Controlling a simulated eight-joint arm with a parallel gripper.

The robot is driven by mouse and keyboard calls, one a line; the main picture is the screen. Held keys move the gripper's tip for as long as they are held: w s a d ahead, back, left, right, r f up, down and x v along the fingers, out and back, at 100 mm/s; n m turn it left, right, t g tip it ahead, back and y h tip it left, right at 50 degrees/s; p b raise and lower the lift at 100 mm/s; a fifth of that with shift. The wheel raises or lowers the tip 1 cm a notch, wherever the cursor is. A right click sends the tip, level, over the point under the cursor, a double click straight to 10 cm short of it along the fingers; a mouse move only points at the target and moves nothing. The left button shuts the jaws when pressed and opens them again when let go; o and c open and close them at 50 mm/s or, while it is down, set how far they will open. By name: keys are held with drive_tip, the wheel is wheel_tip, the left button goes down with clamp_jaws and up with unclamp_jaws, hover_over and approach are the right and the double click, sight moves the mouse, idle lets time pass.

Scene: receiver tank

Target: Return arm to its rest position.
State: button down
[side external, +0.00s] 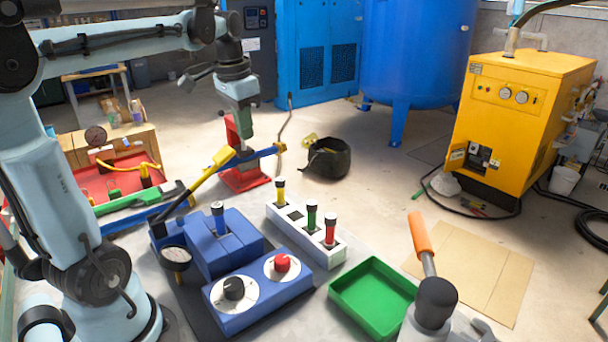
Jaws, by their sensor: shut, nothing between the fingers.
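My arm rises from the lower left and reaches across the top left. Its end, my gripper (246,128), points down above the bench, near a red stand (240,160). It is shut and holds nothing that I can see. Below it to the left is a blue block assembly (205,245) with a long yellow-tipped lever (205,180), a gauge (176,258) and a blue-topped knob.
A blue panel with black and red knobs (258,290), a white block with yellow, green and red plugs (305,236), and a green tray (373,297) sit on the bench. An orange-handled valve (436,300) stands front right. A yellow machine and blue tank stand behind.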

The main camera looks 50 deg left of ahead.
drive_tip(key=s+d+f+t, duration=0.2)
drive_tip(key=d+f+t, duration=0.1)
drive_tip(key=d, duration=0.6)
drive_tip(key=s+d+f+t, duration=0.1)
drive_tip(key=d+f+t, duration=0.1)
drive_tip(key=d+f, duration=0.4)
drive_tip(key=d, duration=0.2)
drive_tip(key=shift+s+d+f+t+h, duration=0.3)
drive_tip(key=shift+s+d+t, duration=0.05)
drive_tip(key=shift+s+t, duration=0.05)
